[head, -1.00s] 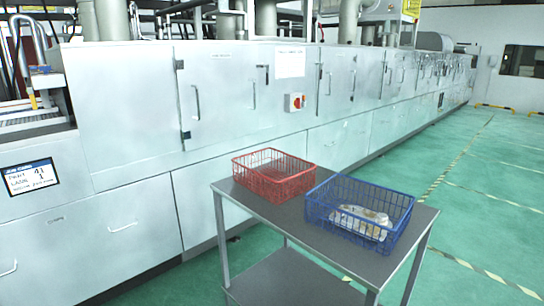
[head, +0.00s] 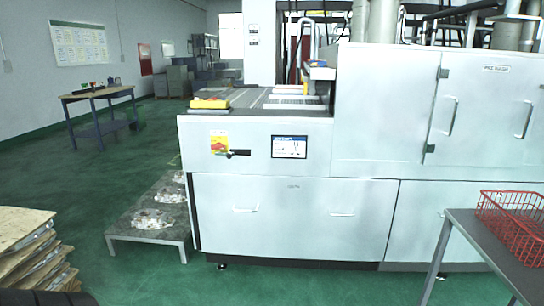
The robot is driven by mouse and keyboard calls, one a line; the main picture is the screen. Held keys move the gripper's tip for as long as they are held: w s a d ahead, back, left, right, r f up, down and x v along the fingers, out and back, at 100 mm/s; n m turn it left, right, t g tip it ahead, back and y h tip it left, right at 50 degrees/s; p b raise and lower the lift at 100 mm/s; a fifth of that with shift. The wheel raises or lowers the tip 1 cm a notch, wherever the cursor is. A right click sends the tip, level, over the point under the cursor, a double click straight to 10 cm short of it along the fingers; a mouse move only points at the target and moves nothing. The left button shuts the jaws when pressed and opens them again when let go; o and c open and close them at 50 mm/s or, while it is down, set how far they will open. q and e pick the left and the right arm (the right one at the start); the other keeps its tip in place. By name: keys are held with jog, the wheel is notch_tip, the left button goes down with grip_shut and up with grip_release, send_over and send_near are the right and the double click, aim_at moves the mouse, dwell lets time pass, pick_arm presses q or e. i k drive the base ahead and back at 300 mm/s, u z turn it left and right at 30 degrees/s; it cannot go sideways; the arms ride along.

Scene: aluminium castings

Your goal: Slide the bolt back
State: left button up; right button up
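Neither of my grippers shows in the head view.
A low grey table (head: 118,234) with several castings (head: 152,219) stands left of the machine. Stacked cardboard (head: 22,232) is at the near left. A grey cart (head: 476,238) with a red basket (head: 517,226) is at the right. Green floor (head: 300,286) before the machine is clear.

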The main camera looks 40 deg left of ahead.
aim_at(229, 154)
jog(key=u, duration=2.15)
jog(key=i, duration=2.7)
jog(key=z, duration=0.25)
